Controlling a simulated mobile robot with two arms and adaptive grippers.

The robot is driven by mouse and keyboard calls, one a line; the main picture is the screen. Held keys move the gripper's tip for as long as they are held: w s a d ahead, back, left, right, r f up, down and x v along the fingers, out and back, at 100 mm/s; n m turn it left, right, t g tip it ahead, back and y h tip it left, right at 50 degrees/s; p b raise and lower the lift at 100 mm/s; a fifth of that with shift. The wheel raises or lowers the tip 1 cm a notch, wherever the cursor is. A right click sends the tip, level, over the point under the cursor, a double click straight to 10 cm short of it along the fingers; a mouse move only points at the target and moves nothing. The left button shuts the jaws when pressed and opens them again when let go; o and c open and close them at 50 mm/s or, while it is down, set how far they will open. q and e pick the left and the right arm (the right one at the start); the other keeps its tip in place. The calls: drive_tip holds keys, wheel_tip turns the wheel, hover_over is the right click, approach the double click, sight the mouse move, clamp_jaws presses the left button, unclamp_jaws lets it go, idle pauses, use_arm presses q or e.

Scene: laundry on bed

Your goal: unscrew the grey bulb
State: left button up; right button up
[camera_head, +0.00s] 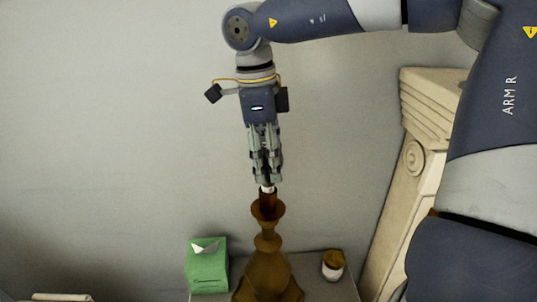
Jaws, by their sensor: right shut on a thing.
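A brown turned lamp base (267,265) stands upright, with a dark socket (268,203) at its top. A small pale piece, the base of the grey bulb (267,189), shows just above the socket. The rest of the bulb is hidden by the fingers. My right gripper (264,180) comes down from above, in line with the lamp, and is shut on the bulb. I cannot tell whether the bulb's base is still inside the socket or just clear of it. My left gripper is not in view.
The lamp stands on a small grey table (318,290). A green tissue box (208,270) is left of it, and a small jar with a brown lid (333,265) is right. A carved cream column (410,160) rises at the right. A plain wall is behind.

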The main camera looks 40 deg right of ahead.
drive_tip(key=shift+n, duration=0.3)
drive_tip(key=shift+r+n+p, duration=0.1)
drive_tip(key=shift+n+p, duration=0.4)
drive_tip(key=shift+n, duration=1)
